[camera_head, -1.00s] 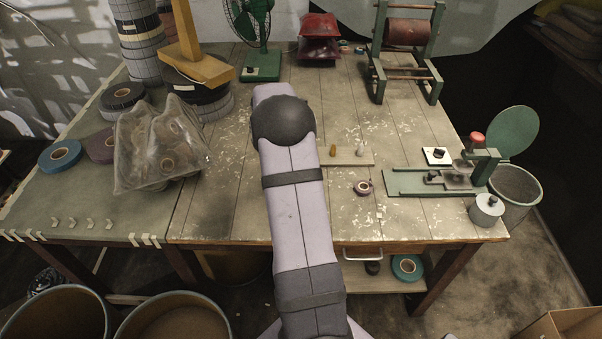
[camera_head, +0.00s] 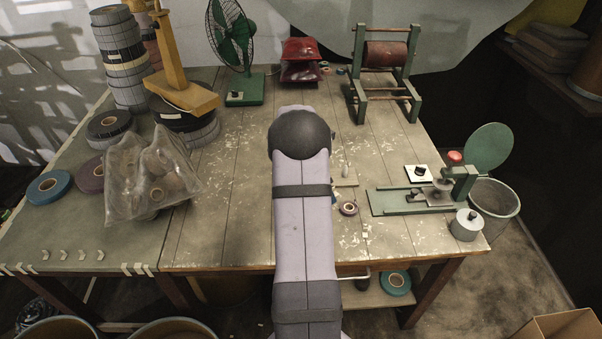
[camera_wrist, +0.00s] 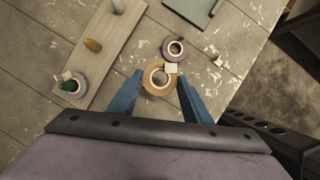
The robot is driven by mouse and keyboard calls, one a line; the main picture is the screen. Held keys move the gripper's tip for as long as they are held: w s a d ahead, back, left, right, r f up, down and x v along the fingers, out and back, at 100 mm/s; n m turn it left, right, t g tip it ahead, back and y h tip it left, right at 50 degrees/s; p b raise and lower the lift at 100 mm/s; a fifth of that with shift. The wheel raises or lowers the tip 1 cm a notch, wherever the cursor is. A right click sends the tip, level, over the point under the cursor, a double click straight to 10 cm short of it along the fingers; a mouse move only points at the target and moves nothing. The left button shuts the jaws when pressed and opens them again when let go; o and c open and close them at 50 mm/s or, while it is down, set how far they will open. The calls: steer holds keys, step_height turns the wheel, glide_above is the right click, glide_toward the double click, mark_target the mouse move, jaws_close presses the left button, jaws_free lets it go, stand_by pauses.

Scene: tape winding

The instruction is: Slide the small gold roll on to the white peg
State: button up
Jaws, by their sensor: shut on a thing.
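In the wrist view the small gold roll (camera_wrist: 152,86) is between the two blue fingers of my gripper (camera_wrist: 160,79), which is shut on it. A small pale piece sits at its upper right edge. The pale wooden board (camera_wrist: 107,35) lies to the left, apart from the roll.
A small dark purple roll (camera_wrist: 175,49) lies on the table just beyond the gold roll; it also shows in the head view (camera_head: 348,208). A green-based device (camera_head: 400,203) stands to the right. A bag of rolls (camera_head: 150,180) lies on the left.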

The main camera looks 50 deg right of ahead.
steer(key=shift+m+g, duration=0.3)
steer(key=shift+m, duration=0.6)
steer(key=s+d+p, duration=0.1)
steer(key=s+d, duration=0.1)
steer(key=s+d+f+p, duration=0.1)
steer(key=s+d+p, duration=0.1)
steer(key=d, duration=0.1)
steer(key=shift+s+d+f, duration=0.1)
steer(key=shift+s+f, duration=0.05)
steer(key=shift+f, duration=0.05)
steer(key=d, duration=0.1)
steer(key=d+p, duration=0.1)
steer(key=d, duration=0.1)
steer(key=shift+s+d+f, duration=0.2)
steer(key=shift+d+f, duration=0.15)
steer(key=shift+n, duration=0.6)
steer(key=w+d, duration=0.2)
steer(key=d, duration=0.1)
steer(key=shift+w+d+r, duration=0.2)
steer(key=shift+w+r, duration=0.1)
steer(key=shift+r, duration=0.05)
steer(key=w+d+r+n+t, duration=0.3)
steer(key=w+d+r+n, duration=0.1)
steer(key=n, duration=0.5)
steer(key=shift+w+r+t, duration=0.4)
steer(key=shift+w+r, duration=0.3)
steer(key=shift+w, duration=0.25)
steer(key=shift+f, duration=0.15)
steer(key=shift+f+b, duration=0.85)
steer(key=shift+f, duration=0.9)
